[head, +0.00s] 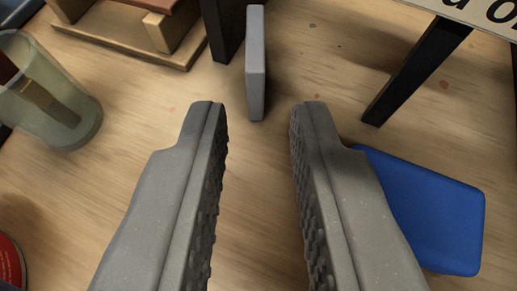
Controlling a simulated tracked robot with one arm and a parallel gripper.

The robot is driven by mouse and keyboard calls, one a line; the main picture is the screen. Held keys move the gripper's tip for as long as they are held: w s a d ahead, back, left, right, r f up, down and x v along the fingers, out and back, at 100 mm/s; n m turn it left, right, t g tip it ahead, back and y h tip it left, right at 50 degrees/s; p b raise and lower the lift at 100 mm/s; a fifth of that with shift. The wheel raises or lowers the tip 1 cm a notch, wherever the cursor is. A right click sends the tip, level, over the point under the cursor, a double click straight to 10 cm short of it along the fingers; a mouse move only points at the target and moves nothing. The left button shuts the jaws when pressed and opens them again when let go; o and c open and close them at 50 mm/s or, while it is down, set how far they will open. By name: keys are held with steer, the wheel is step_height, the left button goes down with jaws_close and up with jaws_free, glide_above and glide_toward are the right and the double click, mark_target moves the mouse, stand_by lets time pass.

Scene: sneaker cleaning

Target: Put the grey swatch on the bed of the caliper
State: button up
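A grey slab that looks like the grey swatch (256,68) stands on its narrow edge on the wooden table at the top centre of the head view. My gripper (258,106) is open and empty. Its two grey fingers, with studded inner faces, point up the picture on either side of the line to the slab. The slab's lower end lies near the level of the fingertips in the picture, between them, with gaps on both sides. I cannot identify a caliper or its bed for certain.
A black upright piece (225,28) stands close left of the slab. A wooden stand (125,42) is at the top left, a glass jar (75,125) at the left. A blue block (438,215) lies by the right finger. A lettered sign (480,14) and a black leg (415,68) are at the upper right.

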steer(key=shift+s, duration=0.2)
steer(key=shift+r, duration=0.1)
steer(key=s+a+r+t, duration=0.1)
steer(key=s+r, duration=0.2)
steer(key=r, duration=0.7)
steer(key=s+a+r, duration=0.2)
steer(key=s+r, duration=0.1)
steer(key=r, duration=0.8)
steer(key=s+a+r+t, duration=0.1)
steer(key=s+a+r, duration=0.1)
steer(key=r, duration=0.9)
steer(key=shift+s+a+t, duration=0.2)
steer(key=shift+s+t, duration=0.1)
steer(key=shift+s, duration=0.25)
steer(key=o, duration=0.4)
steer(key=shift+m+t+h, duration=0.3)
steer(key=shift+m+h, duration=0.1)
steer(key=s+r, duration=0.2)
steer(key=s+a+r, duration=0.1)
steer(key=r, duration=0.1)
steer(key=s+r, duration=0.2)
steer(key=r, duration=0.1)
steer(key=shift+s+a, duration=0.35)
steer(key=shift+c, duration=0.2)
